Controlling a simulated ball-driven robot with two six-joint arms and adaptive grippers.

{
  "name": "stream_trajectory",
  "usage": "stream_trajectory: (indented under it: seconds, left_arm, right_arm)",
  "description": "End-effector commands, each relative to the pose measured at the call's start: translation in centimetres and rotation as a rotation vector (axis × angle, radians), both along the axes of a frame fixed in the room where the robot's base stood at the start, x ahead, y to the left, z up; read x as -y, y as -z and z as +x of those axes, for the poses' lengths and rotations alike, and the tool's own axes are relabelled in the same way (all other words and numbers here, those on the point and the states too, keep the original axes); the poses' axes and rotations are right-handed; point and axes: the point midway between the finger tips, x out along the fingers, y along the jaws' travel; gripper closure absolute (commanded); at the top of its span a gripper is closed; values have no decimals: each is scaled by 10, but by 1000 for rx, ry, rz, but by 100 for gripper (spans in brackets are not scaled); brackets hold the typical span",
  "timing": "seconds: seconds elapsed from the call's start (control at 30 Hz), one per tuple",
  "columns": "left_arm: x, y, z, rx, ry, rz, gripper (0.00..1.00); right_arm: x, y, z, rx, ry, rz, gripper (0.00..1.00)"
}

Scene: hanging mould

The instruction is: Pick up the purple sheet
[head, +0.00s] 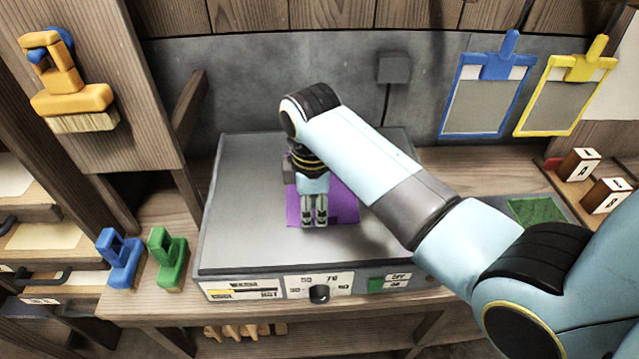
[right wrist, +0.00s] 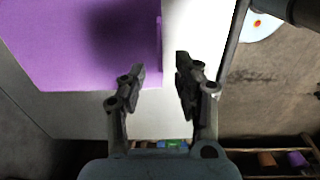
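The purple sheet (head: 344,207) lies on the grey top of the hot plate, partly hidden behind my right gripper. My right gripper (head: 314,224) points down over the sheet's near part. In the right wrist view the sheet (right wrist: 85,45) fills the upper left, with its side edge close to the fingers. My right gripper (right wrist: 160,78) is open there, with a clear gap between its fingertips and nothing held. Whether the fingertips touch the sheet I cannot tell. My left gripper is not in view.
The hot plate (head: 245,225) has a dial (head: 319,293) and a green switch (head: 376,285) on its front. Blue (head: 120,258) and green (head: 168,258) handled tools stand at its left. Blue (head: 484,100) and yellow (head: 563,95) framed boards hang behind. A green mat (head: 536,210) lies right.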

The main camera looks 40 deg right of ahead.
Motion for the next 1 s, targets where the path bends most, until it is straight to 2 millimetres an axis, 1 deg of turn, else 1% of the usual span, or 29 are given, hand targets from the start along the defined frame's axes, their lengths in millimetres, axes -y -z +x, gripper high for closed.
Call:
stream_trajectory:
  seconds: [0.03,0.1,0.17,0.27,0.4,0.43,0.47,0.67,1.0]
  left_arm:
    - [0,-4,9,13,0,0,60]
    - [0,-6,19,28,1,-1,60]
    - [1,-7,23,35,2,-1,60]
    - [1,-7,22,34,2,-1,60]
    - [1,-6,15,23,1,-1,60]
    - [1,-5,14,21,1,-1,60]
    - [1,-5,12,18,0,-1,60]
    - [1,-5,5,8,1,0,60]
    - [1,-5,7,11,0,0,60]
  right_arm:
    - [-1,6,0,-2,0,0,68]
    - [0,15,1,-2,0,-1,68]
    - [0,20,2,-1,0,-1,68]
    - [1,23,2,1,0,-1,68]
    - [1,23,2,1,0,-1,68]
    - [1,23,2,1,0,-1,70]
    - [1,23,2,1,0,-1,74]
    - [1,23,2,0,0,-1,100]
    - [1,23,2,1,0,-2,100]
